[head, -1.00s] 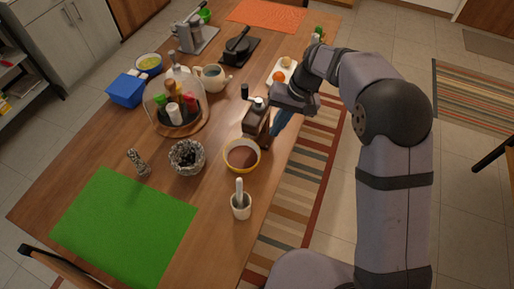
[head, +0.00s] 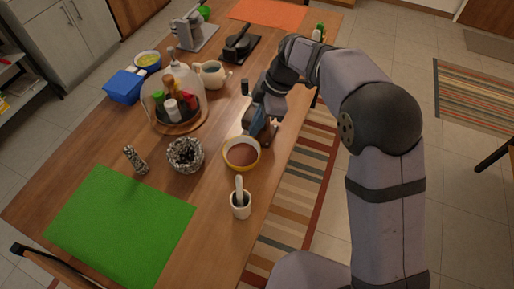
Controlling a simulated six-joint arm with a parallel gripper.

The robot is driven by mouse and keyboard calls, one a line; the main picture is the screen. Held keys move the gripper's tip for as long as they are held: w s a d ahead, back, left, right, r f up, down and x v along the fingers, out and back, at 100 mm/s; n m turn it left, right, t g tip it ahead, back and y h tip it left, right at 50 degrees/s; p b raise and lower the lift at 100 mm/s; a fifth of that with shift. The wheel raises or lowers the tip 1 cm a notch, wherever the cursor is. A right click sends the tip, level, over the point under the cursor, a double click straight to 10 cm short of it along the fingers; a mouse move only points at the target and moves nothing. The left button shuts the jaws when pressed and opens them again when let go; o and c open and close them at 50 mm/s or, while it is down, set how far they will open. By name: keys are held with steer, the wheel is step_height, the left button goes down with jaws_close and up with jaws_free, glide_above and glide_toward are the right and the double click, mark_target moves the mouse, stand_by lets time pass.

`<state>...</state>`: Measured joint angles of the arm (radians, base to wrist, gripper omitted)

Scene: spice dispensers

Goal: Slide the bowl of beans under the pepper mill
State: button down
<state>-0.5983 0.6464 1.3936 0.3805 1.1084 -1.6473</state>
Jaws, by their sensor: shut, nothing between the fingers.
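A yellow-rimmed bowl with reddish-brown contents (head: 241,153), perhaps the beans, stands on the table near its right edge. A speckled dark bowl (head: 185,155) with black contents stands to its left. A small speckled upright piece (head: 136,160) stands farther left; I cannot tell whether it is a pepper mill. A dark knob on a crank (head: 245,88) shows behind the yellow-rimmed bowl; the brown box-shaped mill below it is mostly hidden by my gripper. My gripper (head: 259,124) is shut and empty, just above and behind the yellow-rimmed bowl. Contact is unclear.
A white mortar with pestle (head: 240,204) stands in front of the yellow-rimmed bowl. A glass dome over spice jars (head: 172,108), a teapot (head: 210,74) and a blue box (head: 127,88) stand behind left. A green mat (head: 120,220) lies clear at front left.

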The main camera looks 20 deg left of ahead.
mark_target(259, 151)
steer(key=shift+s+a+f, duration=0.1)
steer(key=shift+a+f, duration=0.05)
steer(key=shift+f, duration=0.05)
steer(key=p+x, duration=0.3)
steer(key=x, duration=0.7)
steer(key=d, duration=0.1)
steer(key=w+d+p, duration=0.1)
steer(key=shift+w+d+r, duration=0.15)
steer(key=shift+w+d, duration=0.1)
steer(key=shift+d, duration=0.15)
steer(key=shift+w+d, duration=0.2)
steer(key=shift+d, duration=0.1)
steer(key=shift+w+d+f+b, duration=0.3)
steer(key=shift+d+b, duration=0.15)
steer(key=shift+b, duration=0.15)
steer(key=shift+w+d+r, duration=0.15)
steer(key=shift+d, duration=0.1)
